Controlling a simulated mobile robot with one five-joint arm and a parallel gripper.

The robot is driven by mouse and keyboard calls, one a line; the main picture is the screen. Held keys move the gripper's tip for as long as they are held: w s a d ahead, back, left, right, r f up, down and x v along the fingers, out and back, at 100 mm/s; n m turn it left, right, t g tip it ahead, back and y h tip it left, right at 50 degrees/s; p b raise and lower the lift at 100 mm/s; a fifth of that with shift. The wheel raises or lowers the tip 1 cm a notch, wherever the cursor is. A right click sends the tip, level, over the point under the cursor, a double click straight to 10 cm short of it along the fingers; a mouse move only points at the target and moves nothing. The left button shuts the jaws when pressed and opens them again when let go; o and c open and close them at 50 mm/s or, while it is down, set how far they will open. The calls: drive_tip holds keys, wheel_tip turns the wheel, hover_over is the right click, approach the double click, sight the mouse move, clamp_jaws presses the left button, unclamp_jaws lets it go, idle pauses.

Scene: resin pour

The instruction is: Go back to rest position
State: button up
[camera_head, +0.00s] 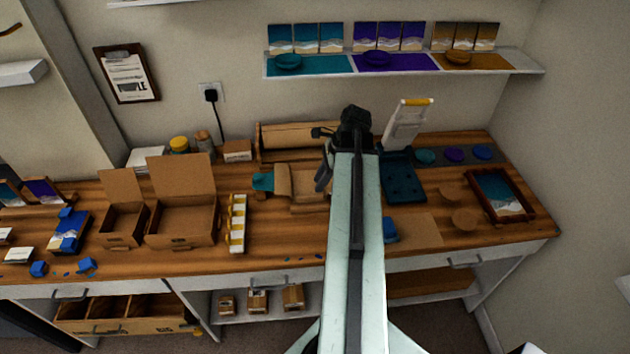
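My arm reaches up the middle of the picture over the wooden workbench (285,248). My gripper (324,160) is at its far end, seen as dark parts above the back middle of the bench. The fingers are small and partly hidden by the arm, so I cannot tell if they are open or shut. I see no object clearly held. A brown paper roll piece (300,183) and a teal item (263,182) lie just left of the gripper. The arm hides part of the bench behind it.
Open cardboard boxes (182,222) and a yellow-and-white strip (237,223) stand left. A dark teal tray (402,182), a white upright holder (407,125), a blue item (390,230) and a framed picture (497,192) are right. A wall shelf (400,65) hangs above. An open drawer (130,312) juts out lower left.

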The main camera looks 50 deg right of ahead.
drive_tip(key=shift+s+d+r, duration=0.1)
drive_tip(key=shift+r, duration=0.05)
idle(0.3)
drive_tip(key=w+a+n, duration=0.2)
drive_tip(key=w+a, duration=0.1)
drive_tip(key=a, duration=0.4)
drive_tip(key=w+a+n+g, duration=0.1)
drive_tip(key=w+a, duration=0.3)
drive_tip(key=a, duration=0.4)
drive_tip(key=w+a+n+g, duration=0.1)
drive_tip(key=w+a+n, duration=0.1)
drive_tip(key=w+a, duration=0.2)
drive_tip(key=shift+w+a+f+n, duration=0.15)
drive_tip(key=shift+a+n, duration=0.05)
drive_tip(key=shift+a, duration=0.7)
drive_tip(key=shift+w+a+f+n, duration=0.1)
drive_tip(key=shift+a+n, duration=0.1)
drive_tip(key=shift+a, duration=0.65)
drive_tip(key=a+f+n+h, duration=0.1)
drive_tip(key=a+n+h, duration=0.2)
drive_tip(key=a+n, duration=1.2)
drive_tip(key=shift+a+f+n+g, duration=0.15)
drive_tip(key=shift+a+n+g, duration=0.25)
drive_tip(key=shift+n, duration=2.2)
